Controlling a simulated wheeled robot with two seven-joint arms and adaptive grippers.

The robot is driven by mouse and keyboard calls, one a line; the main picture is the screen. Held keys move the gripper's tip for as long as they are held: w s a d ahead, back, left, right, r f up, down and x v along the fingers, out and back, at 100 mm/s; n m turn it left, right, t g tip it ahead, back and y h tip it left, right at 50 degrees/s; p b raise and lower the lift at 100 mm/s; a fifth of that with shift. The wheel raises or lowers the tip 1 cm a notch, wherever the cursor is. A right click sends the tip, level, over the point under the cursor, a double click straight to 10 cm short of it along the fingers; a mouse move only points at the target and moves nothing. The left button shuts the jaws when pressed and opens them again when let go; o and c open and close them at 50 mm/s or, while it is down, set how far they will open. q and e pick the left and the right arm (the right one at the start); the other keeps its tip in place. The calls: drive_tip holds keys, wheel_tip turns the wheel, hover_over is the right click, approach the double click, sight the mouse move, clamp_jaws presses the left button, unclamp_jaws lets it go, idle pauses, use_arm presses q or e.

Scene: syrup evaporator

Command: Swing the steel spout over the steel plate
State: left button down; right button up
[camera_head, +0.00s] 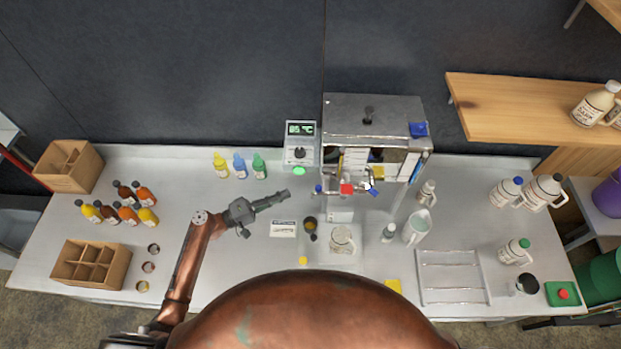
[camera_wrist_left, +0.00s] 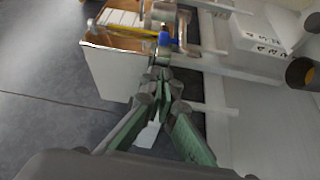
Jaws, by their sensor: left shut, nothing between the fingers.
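The steel evaporator (camera_head: 372,115) stands at the back of the counter. Small spout and valve parts show at its front: a red piece (camera_head: 347,188), a blue-tipped piece at the right (camera_head: 372,191), and a blue knob at the left (camera_head: 318,189). I cannot tell which of them is the steel spout, nor make out the steel plate for certain. My left gripper (camera_head: 287,194) is shut and empty, pointing right, left of the blue knob and apart from it. In the left wrist view its green fingers (camera_wrist_left: 163,82) meet below a blue piece (camera_wrist_left: 164,40). My right gripper is out of view.
A temperature display (camera_head: 300,130) stands left of the evaporator. A glass jug (camera_head: 342,240), a small dark jar (camera_head: 310,224) and a white card (camera_head: 283,229) are near the gripper. A wire rack (camera_head: 452,277) lies at right.

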sight(329, 193)
use_arm(q)
drive_tip(key=p+x, duration=0.3)
drive_tip(key=x, duration=0.7)
drive_tip(key=shift+d, duration=0.35)
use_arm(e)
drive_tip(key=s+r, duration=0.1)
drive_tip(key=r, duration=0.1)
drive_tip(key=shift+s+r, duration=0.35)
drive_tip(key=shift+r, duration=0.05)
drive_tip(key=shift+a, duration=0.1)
use_arm(q)
drive_tip(key=shift+s, duration=0.15)
